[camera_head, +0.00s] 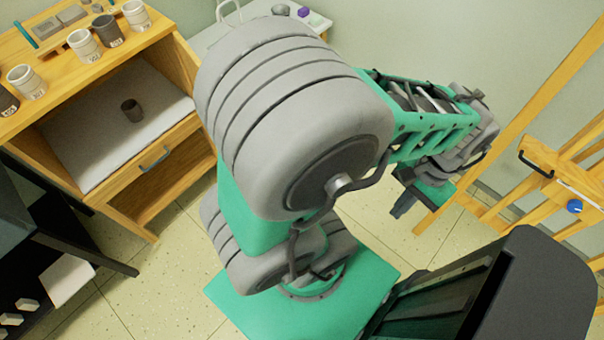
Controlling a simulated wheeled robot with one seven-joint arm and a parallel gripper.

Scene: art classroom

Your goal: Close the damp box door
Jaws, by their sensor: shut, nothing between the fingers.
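A wooden cabinet (145,50) at the upper left looks like the damp box. Its front is open, showing a white slab (112,125) inside with a small dark cup (131,110) on it. A wooden front panel (170,163) with a blue bar handle (155,158) is below the slab; whether this is the door or a drawer front I cannot tell. My gripper (402,207) is at the right, beyond my arm, small and partly hidden. It is shut and empty, pointing down, well apart from the cabinet.
Several labelled cups (84,44) stand on the cabinet top. A wooden easel-like frame (560,165) with a blue knob stands right of my gripper. A dark table (60,225) is at the left edge. Tiled floor (160,280) is clear between the cabinet and my base.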

